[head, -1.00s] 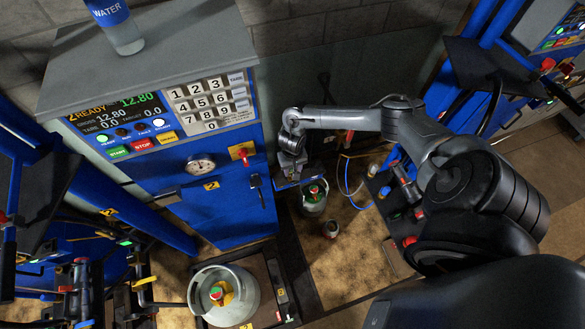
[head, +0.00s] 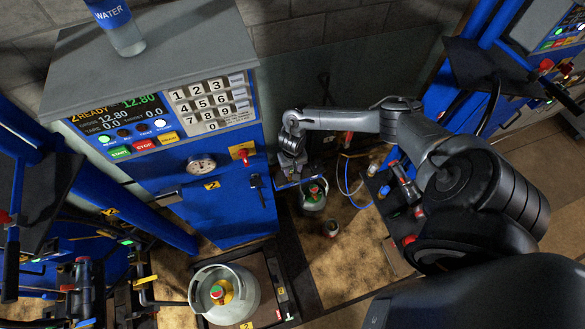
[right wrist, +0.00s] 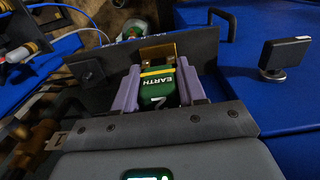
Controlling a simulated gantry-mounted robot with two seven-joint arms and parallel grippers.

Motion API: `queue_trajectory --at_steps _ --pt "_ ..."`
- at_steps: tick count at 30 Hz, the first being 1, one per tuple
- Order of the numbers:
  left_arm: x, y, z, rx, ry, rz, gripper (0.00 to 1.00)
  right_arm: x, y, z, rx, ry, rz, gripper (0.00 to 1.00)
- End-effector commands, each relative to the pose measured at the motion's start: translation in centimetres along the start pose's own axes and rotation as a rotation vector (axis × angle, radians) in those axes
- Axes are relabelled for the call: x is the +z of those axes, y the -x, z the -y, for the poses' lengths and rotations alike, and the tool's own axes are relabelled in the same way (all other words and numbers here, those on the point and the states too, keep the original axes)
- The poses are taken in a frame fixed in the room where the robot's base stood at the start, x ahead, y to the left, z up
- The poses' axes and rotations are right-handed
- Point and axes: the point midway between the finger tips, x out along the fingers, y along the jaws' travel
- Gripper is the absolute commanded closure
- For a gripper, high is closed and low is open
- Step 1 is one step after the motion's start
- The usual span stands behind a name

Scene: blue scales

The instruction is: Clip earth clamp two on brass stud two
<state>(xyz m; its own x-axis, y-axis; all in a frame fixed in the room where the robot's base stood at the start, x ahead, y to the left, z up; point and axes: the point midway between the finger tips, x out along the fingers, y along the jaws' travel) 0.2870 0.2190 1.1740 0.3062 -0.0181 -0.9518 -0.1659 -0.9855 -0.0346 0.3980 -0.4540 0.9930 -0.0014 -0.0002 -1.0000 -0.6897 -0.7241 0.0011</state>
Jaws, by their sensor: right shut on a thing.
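The green earth clamp two (right wrist: 158,88), marked EARTH and 2 with a yellow band, sits between the purple fingers of my right gripper (right wrist: 158,88) in the right wrist view. A brass-coloured piece (right wrist: 158,52) shows just beyond the clamp's far end, by a dark upright plate (right wrist: 100,72). I cannot tell whether it is brass stud two or part of the clamp, nor whether anything is clipped. In the head view my right gripper (head: 290,176) is low, beside the blue scale cabinet's right side; the clamp is too small to make out there. My left gripper is not in view.
The blue scale cabinet (head: 228,205) stands left of my right gripper. A small cylinder (head: 313,195) stands close below it, with a blue hose (head: 347,178) to the right. A large pale cylinder (head: 238,290) stands at the front.

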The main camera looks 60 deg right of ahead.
Motion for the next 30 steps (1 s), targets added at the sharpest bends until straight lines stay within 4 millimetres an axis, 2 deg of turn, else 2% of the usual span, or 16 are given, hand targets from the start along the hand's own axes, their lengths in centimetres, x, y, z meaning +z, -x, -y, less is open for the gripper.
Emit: queue_trajectory --at_steps 14,15,20,21,30 --pt "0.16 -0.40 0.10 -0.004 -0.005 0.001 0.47 -0.04 -0.98 -0.01 0.000 -0.001 -0.001 1.00" --pt "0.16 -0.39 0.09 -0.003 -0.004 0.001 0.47 -0.04 -1.00 -0.01 0.000 0.000 -0.001 0.58" --pt "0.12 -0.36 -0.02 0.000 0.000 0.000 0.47 -0.03 -0.97 -0.02 0.000 0.000 -0.001 0.34" --pt "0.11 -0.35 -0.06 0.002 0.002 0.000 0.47 -0.02 -0.97 -0.01 0.000 0.000 0.000 0.30" --pt "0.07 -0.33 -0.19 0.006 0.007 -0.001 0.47 0.00 -0.86 -0.01 0.000 0.000 0.000 0.30"
